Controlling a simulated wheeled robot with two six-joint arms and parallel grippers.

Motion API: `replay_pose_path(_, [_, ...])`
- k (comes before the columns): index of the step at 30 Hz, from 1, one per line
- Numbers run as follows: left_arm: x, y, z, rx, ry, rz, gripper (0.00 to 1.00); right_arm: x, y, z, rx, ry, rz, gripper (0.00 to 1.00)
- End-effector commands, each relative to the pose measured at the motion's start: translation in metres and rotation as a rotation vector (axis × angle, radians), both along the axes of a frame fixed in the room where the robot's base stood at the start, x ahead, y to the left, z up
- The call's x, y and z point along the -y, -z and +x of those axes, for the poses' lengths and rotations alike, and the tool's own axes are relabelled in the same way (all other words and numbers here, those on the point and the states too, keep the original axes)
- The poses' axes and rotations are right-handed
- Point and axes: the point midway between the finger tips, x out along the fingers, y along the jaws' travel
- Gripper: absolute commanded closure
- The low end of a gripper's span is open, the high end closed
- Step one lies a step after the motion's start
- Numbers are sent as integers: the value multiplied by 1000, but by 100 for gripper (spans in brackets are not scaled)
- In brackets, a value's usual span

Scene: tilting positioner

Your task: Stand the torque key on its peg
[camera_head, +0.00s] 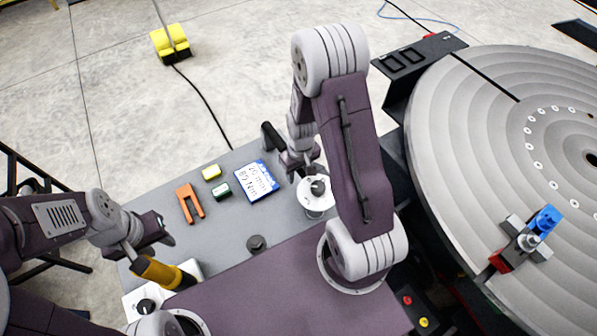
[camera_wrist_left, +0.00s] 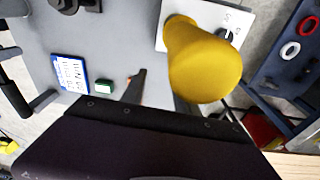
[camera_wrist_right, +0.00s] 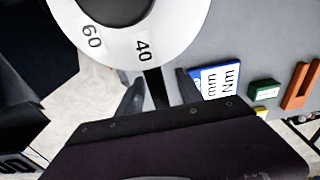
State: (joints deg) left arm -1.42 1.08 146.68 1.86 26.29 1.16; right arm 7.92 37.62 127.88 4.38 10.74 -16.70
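A thick yellow cylinder (camera_head: 160,272), probably the torque key's handle, rises from a white plate (camera_head: 133,298) at the table's near left. In the left wrist view the yellow cylinder (camera_wrist_left: 205,65) is close and hides its foot. My left gripper (camera_head: 163,237) is beside it, open and empty, its fingers (camera_wrist_left: 160,98) apart. A dark round stub (camera_head: 256,243), possibly a peg, stands on the table's front part. My right gripper (camera_head: 296,168) is near a white dial (camera_head: 312,207) with a dark knob. Its fingers (camera_wrist_right: 158,92) are apart; a dark strip shows between them.
On the grey table lie an orange fork (camera_head: 188,203), a yellow block (camera_head: 211,172), a green block (camera_head: 221,190) and a blue-edged card (camera_head: 256,181). A large round turntable (camera_head: 450,110) at right carries a blue and red fixture (camera_head: 530,238).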

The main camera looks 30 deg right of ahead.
Motion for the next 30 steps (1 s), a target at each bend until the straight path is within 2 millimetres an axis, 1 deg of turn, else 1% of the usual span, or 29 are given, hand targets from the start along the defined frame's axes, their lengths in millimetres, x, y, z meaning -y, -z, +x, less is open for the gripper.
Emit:
replay_pose_path(1, [0, 0, 0, 0, 0, 0, 64, 0, 1, -1, -2, 0, 0, 42])
replay_pose_path(2, [0, 0, 0, 0, 0, 0, 64, 0, 1, 0, -1, 0, 0, 37])
replay_pose_path(17, [0, -1, 0, 0, 0, 0, 64, 0, 0, 0, 0, 0, 0, 37])
replay_pose_path(20, [0, -6, 0, 0, 0, 0, 64, 0, -6, 0, 0, 0, 0, 37])
replay_pose_path(30, [0, -37, 0, 0, 0, 0, 64, 0, -41, -1, 0, 0, 0, 37])
